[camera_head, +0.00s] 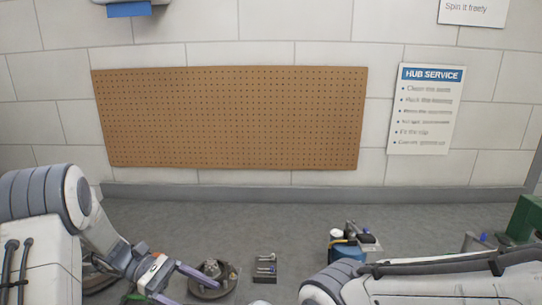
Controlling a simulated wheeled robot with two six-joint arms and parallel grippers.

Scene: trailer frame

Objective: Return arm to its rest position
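My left arm (104,230) comes in from the left and reaches down to the lower edge of the view. Its gripper (198,294) has two pale purple fingers spread apart, with nothing visible between them. The upper finger lies close beside a round dark hub-like part (209,279); I cannot tell whether they touch. My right arm (430,277) lies across the lower right, bent, with its elbow near the bottom middle. My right gripper is out of view.
A small dark tray (264,275) with metal pieces lies right of the hub part. A blue container (347,250) with black and yellow parts stands behind my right arm. A green object (524,218) is at the far right. A pegboard (230,117) and sign (425,108) hang on the wall.

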